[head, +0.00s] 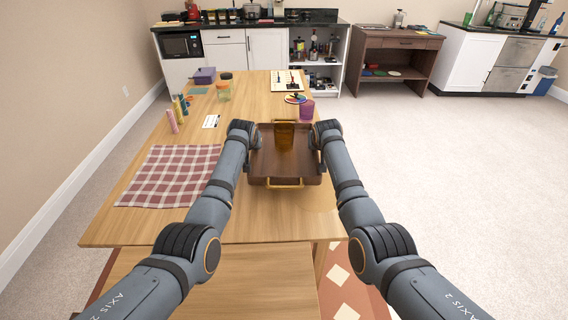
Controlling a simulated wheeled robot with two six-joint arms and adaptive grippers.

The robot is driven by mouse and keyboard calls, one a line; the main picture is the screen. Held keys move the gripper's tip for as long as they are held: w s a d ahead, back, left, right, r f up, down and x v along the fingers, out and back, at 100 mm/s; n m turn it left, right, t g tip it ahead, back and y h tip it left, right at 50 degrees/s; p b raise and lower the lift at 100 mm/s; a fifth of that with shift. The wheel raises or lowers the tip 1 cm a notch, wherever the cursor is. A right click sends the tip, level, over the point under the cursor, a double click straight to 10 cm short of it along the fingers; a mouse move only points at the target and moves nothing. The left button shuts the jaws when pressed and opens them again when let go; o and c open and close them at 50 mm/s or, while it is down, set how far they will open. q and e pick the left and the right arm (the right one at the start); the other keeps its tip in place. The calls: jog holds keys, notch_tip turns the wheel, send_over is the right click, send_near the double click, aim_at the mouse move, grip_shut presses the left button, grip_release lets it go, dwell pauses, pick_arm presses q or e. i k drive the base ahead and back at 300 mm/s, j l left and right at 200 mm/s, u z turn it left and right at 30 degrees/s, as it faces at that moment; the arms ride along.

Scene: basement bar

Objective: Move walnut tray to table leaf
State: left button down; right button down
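The walnut tray (268,166) is a dark brown rectangular tray with brass handles at its near and far ends. It is over the right side of the wooden table (160,224); I cannot tell whether it rests or is lifted. An amber glass (285,136) stands upright in its far part. My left gripper (254,140) is at the tray's left side and my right gripper (317,140) at its right side. I cannot clearly make out which part of the table is the leaf.
A checkered cloth (168,175) lies on the left of the table. The near table strip is clear.

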aim_at(205, 299)
jog(key=u, duration=3.1)
jog(key=k+l, duration=0.55)
jog(key=k, duration=0.15)
jog(key=k+l, duration=1.15)
jog(key=k, duration=0.3)
